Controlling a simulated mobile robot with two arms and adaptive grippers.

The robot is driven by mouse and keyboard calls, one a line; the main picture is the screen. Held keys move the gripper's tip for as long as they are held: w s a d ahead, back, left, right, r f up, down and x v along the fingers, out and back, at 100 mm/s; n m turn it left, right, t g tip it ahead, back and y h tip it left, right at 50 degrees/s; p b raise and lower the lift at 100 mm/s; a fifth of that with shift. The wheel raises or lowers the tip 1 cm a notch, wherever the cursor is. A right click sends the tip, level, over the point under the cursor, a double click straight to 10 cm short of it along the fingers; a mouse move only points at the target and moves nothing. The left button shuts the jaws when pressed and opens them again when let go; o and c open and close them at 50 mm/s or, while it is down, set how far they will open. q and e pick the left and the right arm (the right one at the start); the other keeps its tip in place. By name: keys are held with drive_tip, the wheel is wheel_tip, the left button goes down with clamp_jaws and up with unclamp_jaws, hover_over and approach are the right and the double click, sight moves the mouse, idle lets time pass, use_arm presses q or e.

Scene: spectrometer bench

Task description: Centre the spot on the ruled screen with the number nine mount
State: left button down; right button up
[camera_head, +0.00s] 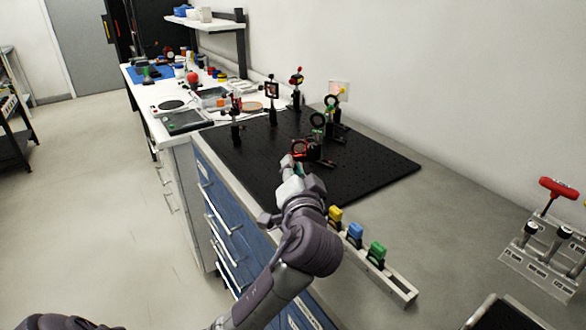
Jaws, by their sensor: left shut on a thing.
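My left gripper (294,166) is at the near edge of the black breadboard (375,172), just in front of a low mount with a red ring (301,148). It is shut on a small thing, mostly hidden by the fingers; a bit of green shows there. Several other optic mounts stand upright on the board, among them a square-framed one (272,90) and a round dark-ringed one (331,101). A small pale panel with a bright glow (340,89) is at the back by the wall; I cannot tell whether it is the ruled screen. No mount number is readable. My right gripper is not in view.
A pale rack (397,284) with yellow, blue and green blocks lies right of my arm. A stand (545,255) with a red T-handle tool (558,188) is at far right. A cluttered white bench (150,105) continues behind.

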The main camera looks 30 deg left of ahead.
use_arm(q)
drive_tip(key=m+p, duration=1.3)
drive_tip(key=p, duration=0.3)
idle(0.5)
drive_tip(key=shift+f, duration=0.1)
drive_tip(key=c, duration=1.1)
unclamp_jaws()
drive_tip(key=shift+s+d, duration=0.1)
drive_tip(key=shift+s, duration=0.05)
drive_tip(key=v, duration=1.1)
drive_tip(key=shift+s+d, duration=0.25)
drive_tip(key=shift+d, duration=0.1)
